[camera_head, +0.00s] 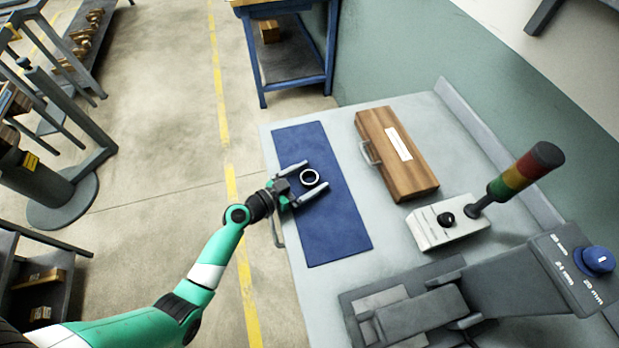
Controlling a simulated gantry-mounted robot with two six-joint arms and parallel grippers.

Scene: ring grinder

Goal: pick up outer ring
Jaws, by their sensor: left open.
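The outer ring (302,178) is a small dark ring with a white inner part. It lies on the blue mat (335,225) on the grey workbench. My left gripper (317,178) reaches in from the left over the mat. It is open, with one finger on the far side of the ring and one on the near side. The ring shows between the fingers, and I cannot tell whether they touch it. My right gripper is not in view.
A wooden case (410,170) with a handle lies right of the mat. A white control box (434,232) and a signal light tower (525,172) stand farther right. A grey machine (500,275) fills the front right. The mat's front half is clear.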

